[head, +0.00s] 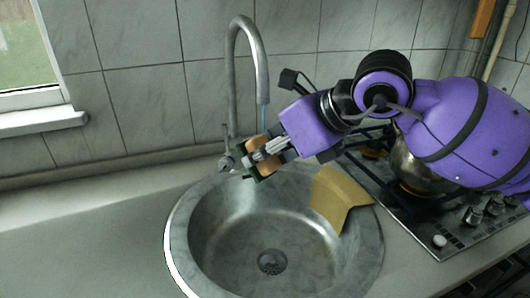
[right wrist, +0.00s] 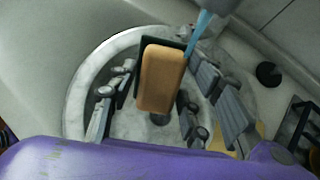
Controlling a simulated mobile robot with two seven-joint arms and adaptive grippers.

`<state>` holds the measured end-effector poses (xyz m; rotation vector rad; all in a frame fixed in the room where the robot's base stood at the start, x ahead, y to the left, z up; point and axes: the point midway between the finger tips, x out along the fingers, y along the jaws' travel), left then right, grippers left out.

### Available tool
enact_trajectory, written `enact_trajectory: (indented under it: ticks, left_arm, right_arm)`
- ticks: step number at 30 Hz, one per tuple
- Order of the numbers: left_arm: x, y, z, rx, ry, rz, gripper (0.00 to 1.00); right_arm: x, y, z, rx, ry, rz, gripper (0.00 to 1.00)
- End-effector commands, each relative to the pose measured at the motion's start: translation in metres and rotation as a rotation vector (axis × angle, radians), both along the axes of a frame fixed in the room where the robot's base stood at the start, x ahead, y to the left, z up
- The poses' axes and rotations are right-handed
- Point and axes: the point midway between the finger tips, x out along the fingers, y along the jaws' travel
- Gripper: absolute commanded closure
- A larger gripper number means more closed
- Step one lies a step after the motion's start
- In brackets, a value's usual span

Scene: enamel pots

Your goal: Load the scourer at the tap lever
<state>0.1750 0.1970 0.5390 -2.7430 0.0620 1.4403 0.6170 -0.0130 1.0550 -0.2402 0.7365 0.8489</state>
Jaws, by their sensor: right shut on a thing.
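The scourer is an orange-brown sponge block with a dark green side. My right gripper (head: 262,157) is shut on the scourer (head: 258,142) above the back of the sink. In the right wrist view the scourer (right wrist: 161,80) sits between the fingers of my right gripper (right wrist: 158,95). The curved grey tap (head: 262,62) stands behind the sink, and a thin blue stream (head: 264,116) falls from its spout towards the gripper; the stream (right wrist: 198,33) passes close to the scourer's upper end. The tap lever (head: 228,158) is at the tap's base, just left of the scourer. My left gripper is not in view.
The round metal sink (head: 222,262) lies below, with a drain in its floor. A yellow-brown cloth (head: 338,200) hangs over its right rim. A kettle (head: 405,165) stands on the gas hob (head: 428,226) at right. The counter (head: 95,225) at left is clear.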

Motion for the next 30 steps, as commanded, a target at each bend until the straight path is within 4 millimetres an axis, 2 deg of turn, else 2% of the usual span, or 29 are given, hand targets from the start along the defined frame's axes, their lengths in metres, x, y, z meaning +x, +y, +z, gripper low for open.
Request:
enact_trajectory:
  ticks: [5, 30]
  left_arm:
    - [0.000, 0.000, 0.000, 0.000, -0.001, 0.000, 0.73]
    - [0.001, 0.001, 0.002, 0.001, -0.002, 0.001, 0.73]
  right_arm:
    - [-0.004, 0.001, 0.000, 0.000, -0.001, 0.001, 0.76]
    - [-0.070, 0.017, 0.000, 0.000, -0.001, 0.002, 0.76]
